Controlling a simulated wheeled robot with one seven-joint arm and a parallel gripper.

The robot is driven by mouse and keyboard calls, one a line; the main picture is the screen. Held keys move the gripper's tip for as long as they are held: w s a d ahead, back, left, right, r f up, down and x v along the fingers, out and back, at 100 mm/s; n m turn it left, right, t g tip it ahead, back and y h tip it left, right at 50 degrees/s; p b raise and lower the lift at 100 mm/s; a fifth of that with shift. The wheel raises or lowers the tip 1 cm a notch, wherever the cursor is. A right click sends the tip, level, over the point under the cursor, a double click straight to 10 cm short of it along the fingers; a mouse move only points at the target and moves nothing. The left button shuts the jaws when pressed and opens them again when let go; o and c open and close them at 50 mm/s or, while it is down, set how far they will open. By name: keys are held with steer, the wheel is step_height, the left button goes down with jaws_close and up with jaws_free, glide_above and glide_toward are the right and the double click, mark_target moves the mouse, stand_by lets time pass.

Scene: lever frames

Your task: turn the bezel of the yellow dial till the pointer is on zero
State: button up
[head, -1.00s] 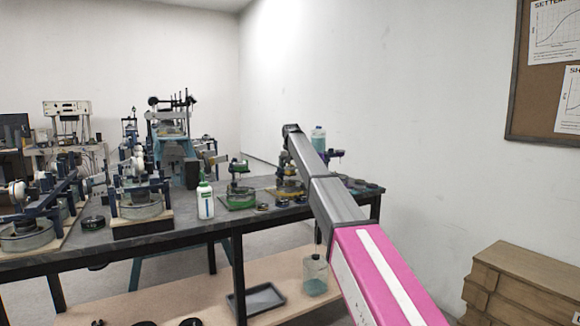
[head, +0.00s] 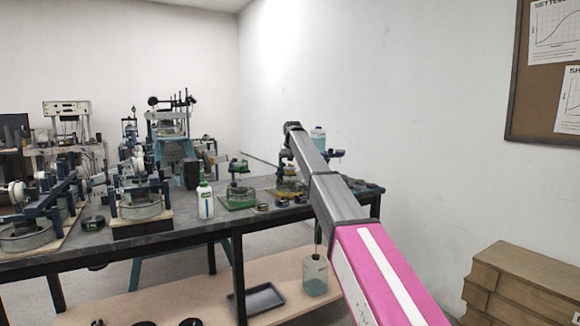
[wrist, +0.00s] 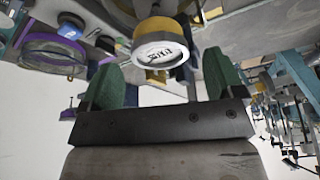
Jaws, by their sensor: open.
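The yellow dial (wrist: 160,42) is in the upper middle of the wrist view. It has a yellow body, a pale rim and a white face with dark marks. I cannot make out the pointer or the zero at this size. My gripper (wrist: 162,62) has two green fingers, spread wide apart and empty. The dial shows in the gap between them, and I see no contact with either finger. How far it is beyond the fingertips I cannot tell. In the head view my arm hides the gripper, and I cannot pick out the dial there.
A dark workbench (head: 160,232) carries several instruments. A green-based instrument (head: 240,195) and a white bottle (head: 205,198) stand left of my arm. A purple-ringed instrument (wrist: 50,50) shows left in the wrist view.

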steer(key=v, duration=0.9)
steer(key=shift+s+r, duration=0.2)
